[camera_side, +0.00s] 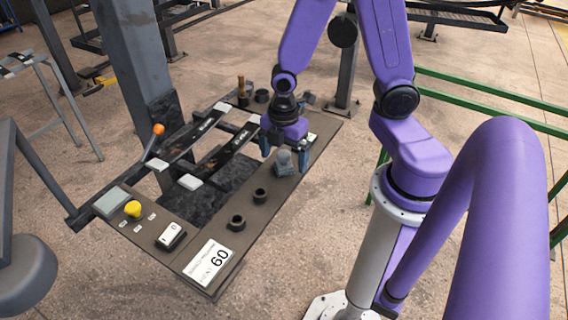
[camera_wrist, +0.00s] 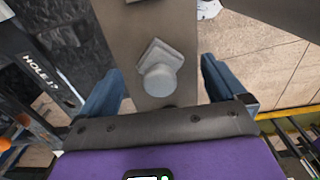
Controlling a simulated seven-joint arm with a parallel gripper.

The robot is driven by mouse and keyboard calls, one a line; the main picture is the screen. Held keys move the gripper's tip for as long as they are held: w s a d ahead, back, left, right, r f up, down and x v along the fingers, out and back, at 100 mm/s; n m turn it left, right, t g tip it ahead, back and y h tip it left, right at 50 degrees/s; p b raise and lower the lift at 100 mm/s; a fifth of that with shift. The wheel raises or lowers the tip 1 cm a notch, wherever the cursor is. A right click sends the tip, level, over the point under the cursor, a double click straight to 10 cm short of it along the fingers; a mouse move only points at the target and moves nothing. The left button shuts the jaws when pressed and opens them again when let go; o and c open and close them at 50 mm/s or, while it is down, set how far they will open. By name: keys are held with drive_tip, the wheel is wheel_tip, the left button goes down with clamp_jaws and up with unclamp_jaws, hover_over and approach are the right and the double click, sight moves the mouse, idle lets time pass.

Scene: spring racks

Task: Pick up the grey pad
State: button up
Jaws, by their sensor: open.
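A grey piece with a square base and a rounded knob (camera_side: 284,163) stands on the brown panel below my gripper; it fits the grey pad best. In the wrist view the grey pad (camera_wrist: 160,73) lies between my two blue fingers, with clear gaps on both sides. My gripper (camera_side: 283,152) is open and empty, pointing down over it. In the wrist view the gripper (camera_wrist: 163,85) has its fingers wide apart. I cannot tell how far the fingertips are above the panel.
The brown panel (camera_side: 202,238) carries black round sockets (camera_side: 260,196), a yellow knob (camera_side: 133,209), a white switch (camera_side: 171,236) and a grey block (camera_side: 111,203). Black bars (camera_side: 226,155) with pale ends lie left of my gripper. A steel post (camera_side: 139,60) rises behind.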

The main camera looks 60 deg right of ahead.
sight(283, 153)
drive_tip(key=shift+f, duration=0.95)
drive_tip(key=c, duration=1.2)
drive_tip(key=shift+c, duration=0.2)
drive_tip(key=shift+r, duration=0.1)
drive_tip(key=shift+r, duration=4.95)
drive_tip(key=shift+o, duration=1.1)
